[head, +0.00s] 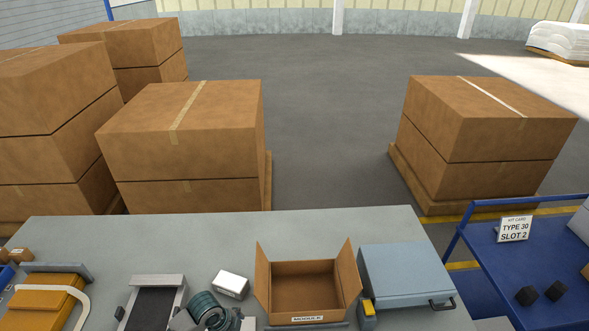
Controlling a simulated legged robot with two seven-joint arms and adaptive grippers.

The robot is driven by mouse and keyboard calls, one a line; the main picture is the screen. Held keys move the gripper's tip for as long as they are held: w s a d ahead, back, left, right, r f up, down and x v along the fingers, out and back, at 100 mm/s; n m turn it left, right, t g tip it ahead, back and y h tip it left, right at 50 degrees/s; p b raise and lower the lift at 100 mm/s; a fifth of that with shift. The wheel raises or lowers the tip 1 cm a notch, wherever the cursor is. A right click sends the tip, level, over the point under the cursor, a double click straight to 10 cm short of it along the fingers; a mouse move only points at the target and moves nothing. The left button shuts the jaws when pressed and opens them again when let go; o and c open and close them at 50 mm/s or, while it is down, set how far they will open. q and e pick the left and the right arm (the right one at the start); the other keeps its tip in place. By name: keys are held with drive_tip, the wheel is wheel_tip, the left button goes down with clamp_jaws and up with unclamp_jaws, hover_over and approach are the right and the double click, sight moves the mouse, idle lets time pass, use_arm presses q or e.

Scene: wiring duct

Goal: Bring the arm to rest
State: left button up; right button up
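The grey worktable (330,228) fills the lower part of the view. An open cardboard box (304,274) with a label stands on it, and no contents show inside.
A white block (230,284), a dark-topped grey unit (153,306), a yellow-orange case (42,302) and a blue-grey case (404,272) are on the table. A blue cart (560,262) holds a kit card (514,229) and black cubes (541,293). Stacked cartons (185,140) stand behind.

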use_arm(q)
drive_tip(key=s+d+f+n, duration=0.1)
drive_tip(key=s+d+f, duration=0.1)
drive_tip(key=s, duration=0.1)
drive_tip(key=s+d+f+n, duration=0.1)
drive_tip(key=shift+s+d+n+t+h, duration=0.25)
drive_tip(key=shift+n+t+h, duration=0.05)
drive_tip(key=shift+h, duration=0.1)
drive_tip(key=s+a+f+n+t+y, duration=0.1)
drive_tip(key=s+a+f+n+y, duration=0.1)
drive_tip(key=s+a+n, duration=0.4)
drive_tip(key=s+a+f+n+y, duration=0.1)
drive_tip(key=s+a+f+n, duration=0.1)
drive_tip(key=s+n, duration=0.75)
drive_tip(key=s+f+m, duration=0.1)
drive_tip(key=s+f, duration=0.2)
drive_tip(key=f, duration=2.5)
drive_tip(key=s+a+f+g, duration=0.2)
drive_tip(key=s+f, duration=1.3)
drive_tip(key=s, duration=0.2)
drive_tip(key=shift+a+b, duration=0.25)
drive_tip(key=shift+b, duration=0.2)
